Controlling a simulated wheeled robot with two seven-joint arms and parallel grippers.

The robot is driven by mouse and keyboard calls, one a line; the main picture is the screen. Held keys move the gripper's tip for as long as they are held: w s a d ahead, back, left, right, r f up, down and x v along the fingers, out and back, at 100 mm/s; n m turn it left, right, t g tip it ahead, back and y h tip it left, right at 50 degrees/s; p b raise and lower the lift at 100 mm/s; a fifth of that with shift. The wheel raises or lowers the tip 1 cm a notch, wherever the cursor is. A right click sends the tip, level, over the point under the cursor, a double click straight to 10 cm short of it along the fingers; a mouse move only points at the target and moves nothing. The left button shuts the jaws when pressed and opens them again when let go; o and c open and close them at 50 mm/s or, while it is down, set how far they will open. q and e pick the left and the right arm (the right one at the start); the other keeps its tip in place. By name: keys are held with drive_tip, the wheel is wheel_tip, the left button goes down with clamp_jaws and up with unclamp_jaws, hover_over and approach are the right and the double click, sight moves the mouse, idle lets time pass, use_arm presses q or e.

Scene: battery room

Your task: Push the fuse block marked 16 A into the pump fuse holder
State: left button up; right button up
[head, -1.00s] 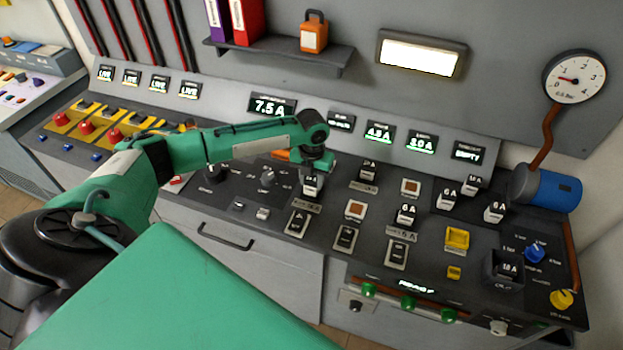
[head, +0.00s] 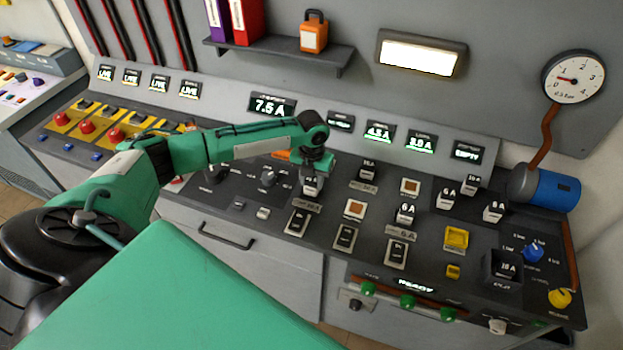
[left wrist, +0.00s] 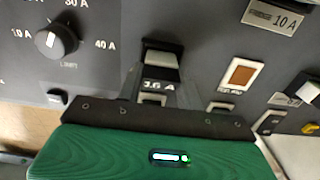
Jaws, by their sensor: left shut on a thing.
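My left gripper (head: 316,168) points down over the near panel and is shut on a fuse block (head: 311,186). In the left wrist view the block (left wrist: 160,64) shows a grey face and the marking 16 A, just beyond the dark edge of my gripper. The block is at the first fuse place from the left, above a label plate (head: 306,206) too small to read. My gripper hides part of this place. I cannot tell how deep the block sits in the holder. My right gripper is not in view.
A rotary knob (left wrist: 56,40) stands left of the block, and an orange window (left wrist: 240,75) is to its right. Other fuse blocks stand close by, one behind right (head: 368,170) and one marked 6 A (head: 405,213). A black box (head: 503,267) is at the right.

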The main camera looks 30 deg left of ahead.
sight(312, 180)
use_arm(q)
drive_tip(key=shift+f, duration=0.45)
drive_tip(key=o, duration=0.8)
wheel_tip(312, 180, up, 11)
drive_tip(key=p, duration=0.9)
drive_tip(key=shift+r+p, duration=0.1)
drive_tip(key=shift+p, duration=0.25)
